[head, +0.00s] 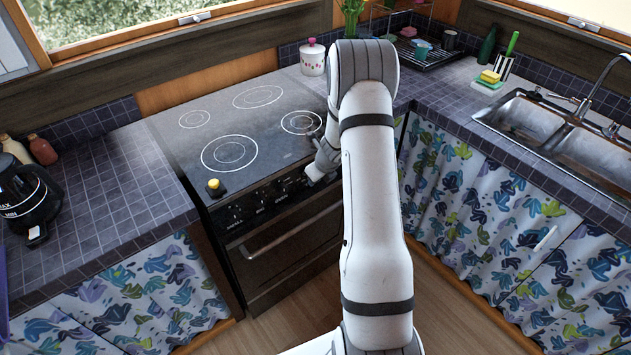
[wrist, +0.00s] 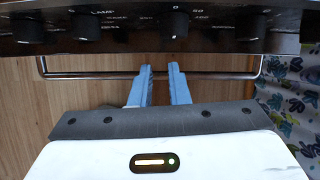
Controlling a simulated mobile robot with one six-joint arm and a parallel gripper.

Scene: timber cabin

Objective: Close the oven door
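The oven (head: 250,170) is a black cooker with a glass hob and a row of knobs along its front. Its door (head: 285,245), with a dark window, looks upright and flush with the front in the head view. The door's handle is a thin metal bar, seen in the wrist view (wrist: 90,76) below the knobs. My gripper's two blue fingers (wrist: 162,72) reach to the bar near its middle, with a narrow gap between them. I cannot tell whether they touch the bar. In the head view my arm partly covers the cooker's right side and the gripper.
A tiled counter with a black kettle (head: 28,200) stands left of the cooker. A counter with a metal sink (head: 535,120) runs along the right, above patterned curtains (head: 470,200). A small yellow object (head: 214,184) sits at the hob's front left. Wooden floor (head: 290,325) lies in front.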

